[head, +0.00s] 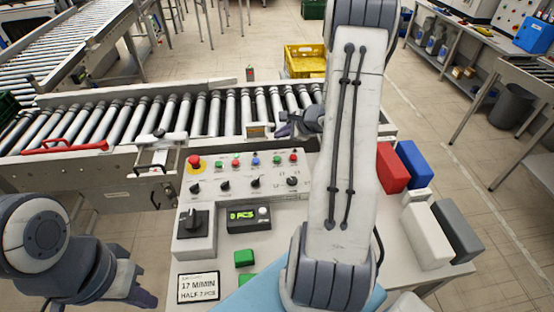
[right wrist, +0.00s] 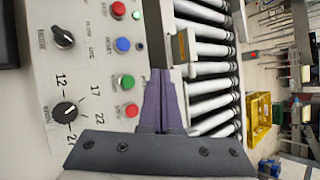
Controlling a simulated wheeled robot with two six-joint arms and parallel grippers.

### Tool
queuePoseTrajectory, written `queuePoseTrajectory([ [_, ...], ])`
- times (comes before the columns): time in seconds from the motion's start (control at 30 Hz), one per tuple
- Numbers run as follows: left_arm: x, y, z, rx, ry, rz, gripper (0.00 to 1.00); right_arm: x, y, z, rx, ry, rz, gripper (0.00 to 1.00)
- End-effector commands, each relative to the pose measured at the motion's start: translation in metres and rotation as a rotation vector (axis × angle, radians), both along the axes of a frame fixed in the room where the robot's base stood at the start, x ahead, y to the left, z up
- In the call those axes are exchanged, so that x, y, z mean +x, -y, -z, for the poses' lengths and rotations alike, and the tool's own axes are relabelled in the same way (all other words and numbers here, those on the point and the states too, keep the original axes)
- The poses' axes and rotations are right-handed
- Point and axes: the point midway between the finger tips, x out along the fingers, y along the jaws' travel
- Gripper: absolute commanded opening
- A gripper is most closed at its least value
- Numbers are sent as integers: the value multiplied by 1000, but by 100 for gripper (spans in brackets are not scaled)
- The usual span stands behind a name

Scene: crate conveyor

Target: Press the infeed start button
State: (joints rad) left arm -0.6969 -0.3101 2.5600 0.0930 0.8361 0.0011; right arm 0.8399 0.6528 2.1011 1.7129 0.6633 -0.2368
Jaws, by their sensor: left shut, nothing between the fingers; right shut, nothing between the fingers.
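A control panel (head: 205,190) carries a row of small buttons: a green button (head: 218,165), a red button (head: 235,162), a blue button (head: 255,162), another green button (head: 276,160) and another red button (head: 293,157). Their labels are too small to read, so I cannot tell which is infeed start. My right gripper (head: 284,129) is shut and empty, above the panel's back edge near the right-hand green button. In the right wrist view its fingertips (right wrist: 158,73) appear beside that green button (right wrist: 126,81), apart from it. My left gripper (head: 146,286) is shut and empty at lower left.
A red emergency stop (head: 194,162) on a yellow base sits left of the row. Dials (head: 292,182) lie below it. A roller conveyor (head: 190,117) runs behind the panel. Red, blue, white and grey blocks (head: 426,236) stand at right. A yellow crate (head: 304,61) is behind.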

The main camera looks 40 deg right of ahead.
Motion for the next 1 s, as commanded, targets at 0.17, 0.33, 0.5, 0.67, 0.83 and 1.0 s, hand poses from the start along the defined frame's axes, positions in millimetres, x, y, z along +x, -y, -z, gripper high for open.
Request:
queuePoseTrajectory([
  [0.17,0,0,16,0,0,-2,0,0,0,28,3,-1,0,0],
  [0.33,0,0,29,0,0,-2,0,0,0,53,2,-1,-1,0],
  [0.5,0,0,53,0,0,0,0,0,0,71,-1,1,0,0],
  [0.67,0,0,58,0,0,0,0,0,0,75,-1,0,-1,0],
  [0.83,0,0,56,0,0,0,0,0,0,74,0,-1,-1,0],
  [1.0,0,0,56,0,0,0,0,0,0,74,0,-1,-1,0],
])
